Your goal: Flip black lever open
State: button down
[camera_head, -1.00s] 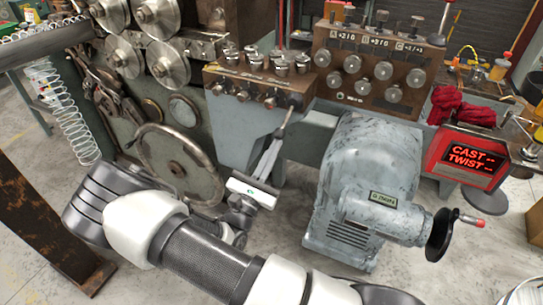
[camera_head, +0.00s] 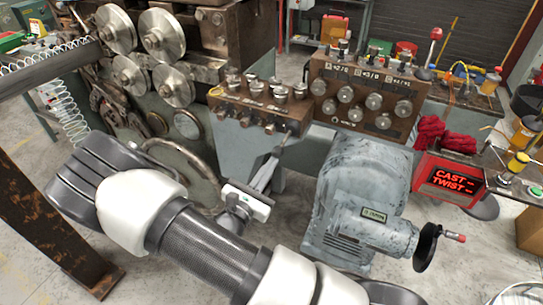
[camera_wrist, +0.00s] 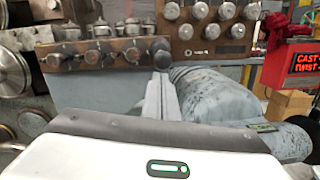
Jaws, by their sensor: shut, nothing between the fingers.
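The brown control box (camera_head: 262,108) carries several small levers and knobs along its front and top. At its right front end a short dark lever (camera_head: 287,138) points down toward my gripper. In the wrist view a black round knob (camera_wrist: 162,58) shows right at the fingertips, at the box's right end. My gripper (camera_head: 272,160) is shut, its fingers pointing up at that lever. In the wrist view the shut gripper (camera_wrist: 162,76) has its tips touching or just below the black knob; I cannot tell which. Nothing is held between the fingers.
A grey motor housing (camera_head: 362,190) with a black handwheel (camera_head: 427,246) stands just right of my gripper. A second brown knob panel (camera_head: 362,95) is behind. A red CAST/TWIST display (camera_head: 450,178) is at right. Metal rollers (camera_head: 160,32) and a large wheel (camera_head: 180,170) are left.

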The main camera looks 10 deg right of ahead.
jog(key=r+p, duration=0.2)
jog(key=r, duration=0.1)
jog(key=shift+s+a+r+g+y+p, duration=0.1)
jog(key=shift+s+r+g+y+p, duration=0.1)
jog(key=shift+r+g+y+p, duration=0.1)
jog(key=shift+w+r+p, duration=0.15)
jog(key=shift+r+p, duration=0.8)
jog(key=shift+r, duration=0.9)
jog(key=b, duration=0.3)
send_near(274, 153)
jog(key=s+a+r, duration=0.2)
jog(key=a+r, duration=0.1)
jog(key=shift+s+a+r, duration=0.15)
jog(key=shift+s+a, duration=0.1)
jog(key=shift+s, duration=0.15)
